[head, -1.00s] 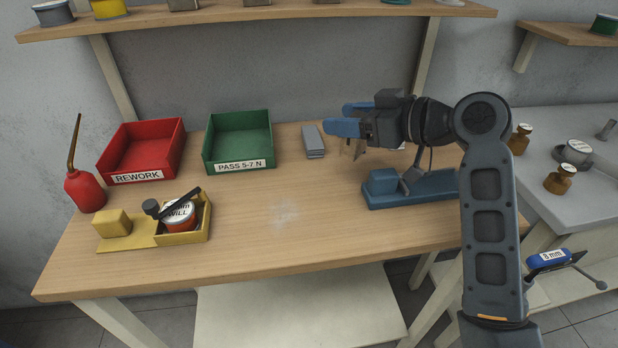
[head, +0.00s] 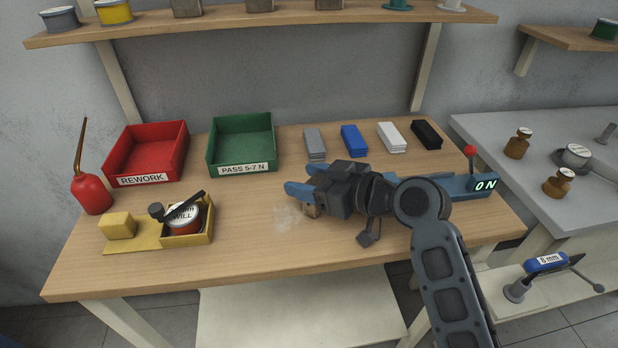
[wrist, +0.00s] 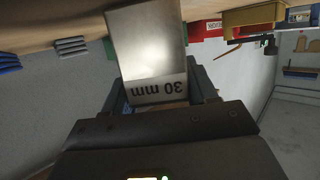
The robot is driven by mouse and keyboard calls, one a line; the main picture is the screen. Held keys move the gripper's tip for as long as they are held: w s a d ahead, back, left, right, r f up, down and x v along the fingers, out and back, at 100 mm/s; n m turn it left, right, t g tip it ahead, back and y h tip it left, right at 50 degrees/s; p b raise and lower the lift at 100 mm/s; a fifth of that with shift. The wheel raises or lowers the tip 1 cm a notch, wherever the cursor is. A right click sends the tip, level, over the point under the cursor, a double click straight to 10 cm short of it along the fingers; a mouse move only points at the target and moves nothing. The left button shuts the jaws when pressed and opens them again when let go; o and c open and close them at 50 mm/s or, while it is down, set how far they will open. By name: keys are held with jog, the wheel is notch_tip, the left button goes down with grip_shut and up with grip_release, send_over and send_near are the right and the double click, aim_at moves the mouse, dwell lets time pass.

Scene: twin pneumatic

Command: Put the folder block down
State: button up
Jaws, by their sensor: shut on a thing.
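The folder block, a metallic block marked "30 mm" (wrist: 155,50), is between my gripper's jaws in the wrist view. My gripper (head: 300,192) is shut on it. In the head view my gripper is low over the middle of the bench (head: 245,255), and only a small tan part of the block (head: 311,211) shows beneath it. The rest is hidden by the gripper. I cannot tell whether the block touches the bench top.
A blue fixture reading "0 N" (head: 458,186) lies right, partly behind my arm. Grey (head: 315,143), blue (head: 354,140), white (head: 391,137) and black (head: 427,134) stacks stand behind. Green (head: 241,167) and red (head: 145,180) trays and a yellow holder (head: 140,248) are left.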

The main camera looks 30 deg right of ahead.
jog(key=shift+f, duration=0.15)
jog(key=o, duration=1.2)
jog(key=shift+s+d+r, duration=0.1)
jog(key=shift+s+r, duration=0.05)
jog(key=shift+r, duration=0.05)
jog(key=b+v, duration=0.1)
jog(key=v, duration=1)
jog(key=shift+s+d, duration=0.15)
jog(key=shift+s, duration=0.15)
jog(key=shift+r, duration=0.15)
